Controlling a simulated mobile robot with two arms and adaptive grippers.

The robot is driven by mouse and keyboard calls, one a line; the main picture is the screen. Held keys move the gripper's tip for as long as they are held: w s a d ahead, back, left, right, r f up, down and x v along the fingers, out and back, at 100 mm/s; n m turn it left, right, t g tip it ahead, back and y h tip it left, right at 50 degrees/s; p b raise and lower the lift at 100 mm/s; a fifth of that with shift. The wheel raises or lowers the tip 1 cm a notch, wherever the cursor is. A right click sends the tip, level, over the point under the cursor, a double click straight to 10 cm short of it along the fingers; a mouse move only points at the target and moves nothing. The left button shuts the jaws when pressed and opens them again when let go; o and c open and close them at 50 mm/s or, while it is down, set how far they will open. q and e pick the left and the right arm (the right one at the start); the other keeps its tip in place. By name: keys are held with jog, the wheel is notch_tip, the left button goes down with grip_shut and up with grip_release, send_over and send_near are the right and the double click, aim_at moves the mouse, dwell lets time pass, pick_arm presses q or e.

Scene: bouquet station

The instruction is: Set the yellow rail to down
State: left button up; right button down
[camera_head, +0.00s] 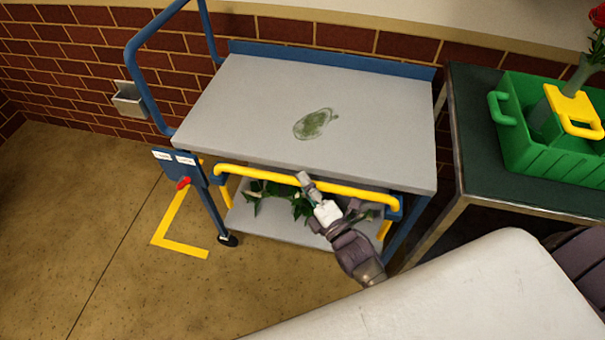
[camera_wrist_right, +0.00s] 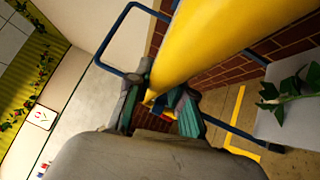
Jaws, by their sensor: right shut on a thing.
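The yellow rail (camera_head: 285,180) runs along the front of the grey-topped cart (camera_head: 375,110), just below the top's front edge. Its right end meets a blue bracket and its left end bends down near a blue panel. My right gripper (camera_head: 308,184) is shut on the yellow rail around its middle. In the right wrist view the rail (camera_wrist_right: 215,40) is large and runs in between the fingers of my right gripper (camera_wrist_right: 158,108). My left gripper is not in view.
A blue panel (camera_head: 175,162) with a red knob (camera_head: 183,183) and two small labels is at the cart's left front. Green leaves (camera_head: 270,193) lie on the lower shelf. A green crate (camera_head: 550,145) stands on the dark table at right. The floor at left is clear.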

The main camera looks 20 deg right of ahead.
jog(key=c, duration=1.4)
grip_release()
jog(key=shift+s+f, duration=0.1)
jog(key=shift+f, duration=0.3)
jog(key=shift+c, duration=0.2)
jog(key=shift+o, duration=2.1)
jog(key=shift+r, duration=0.1)
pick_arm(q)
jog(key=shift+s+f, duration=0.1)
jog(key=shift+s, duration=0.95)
pick_arm(e)
jog(key=v, duration=1.2)
